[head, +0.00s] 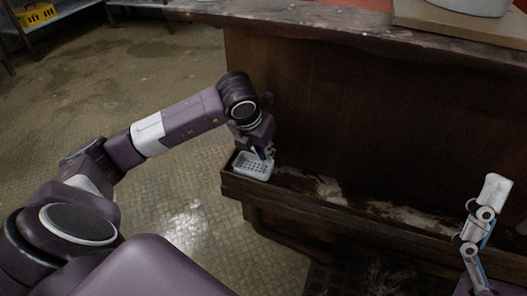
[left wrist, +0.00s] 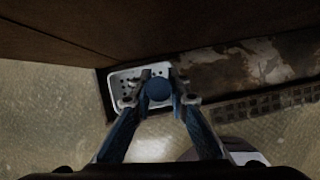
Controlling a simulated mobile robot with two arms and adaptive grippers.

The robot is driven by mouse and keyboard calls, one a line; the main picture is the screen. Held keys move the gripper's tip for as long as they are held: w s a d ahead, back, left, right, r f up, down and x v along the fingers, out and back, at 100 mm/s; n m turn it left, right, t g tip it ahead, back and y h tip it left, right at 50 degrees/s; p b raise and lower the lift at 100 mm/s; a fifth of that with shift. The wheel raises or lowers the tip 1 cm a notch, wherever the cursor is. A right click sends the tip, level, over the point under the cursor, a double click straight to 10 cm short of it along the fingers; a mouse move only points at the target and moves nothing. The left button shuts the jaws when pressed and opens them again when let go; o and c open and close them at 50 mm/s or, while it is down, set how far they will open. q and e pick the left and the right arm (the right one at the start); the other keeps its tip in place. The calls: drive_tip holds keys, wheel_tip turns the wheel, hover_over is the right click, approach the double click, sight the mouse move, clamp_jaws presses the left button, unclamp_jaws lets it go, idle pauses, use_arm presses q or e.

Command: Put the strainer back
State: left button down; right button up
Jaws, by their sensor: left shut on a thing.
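The strainer (head: 252,166) is a small white rectangular basket with holes in its bottom. It sits at the left end of a dark wooden trough along the counter. My left gripper (head: 262,152) points down over it and is shut on it. In the left wrist view, the fingertips (left wrist: 159,90) close around a round dark blue part over the white perforated strainer (left wrist: 126,82). That part hides some of the strainer's middle. I cannot tell whether the strainer rests fully on the trough floor. Part of my right gripper (head: 484,215) shows at the right edge, away from the strainer; its opening is unclear.
The wooden trough (head: 350,212) runs right from the strainer, with pale worn patches inside. The tall brown counter front (head: 350,110) rises behind it. A worn countertop (head: 330,32) overhangs above. A yellow crate (head: 36,14) stands far left.

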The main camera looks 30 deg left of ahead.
use_arm(q)
drive_tip(key=c, duration=1.8)
unclamp_jaws()
drive_tip(key=shift+c, duration=0.2)
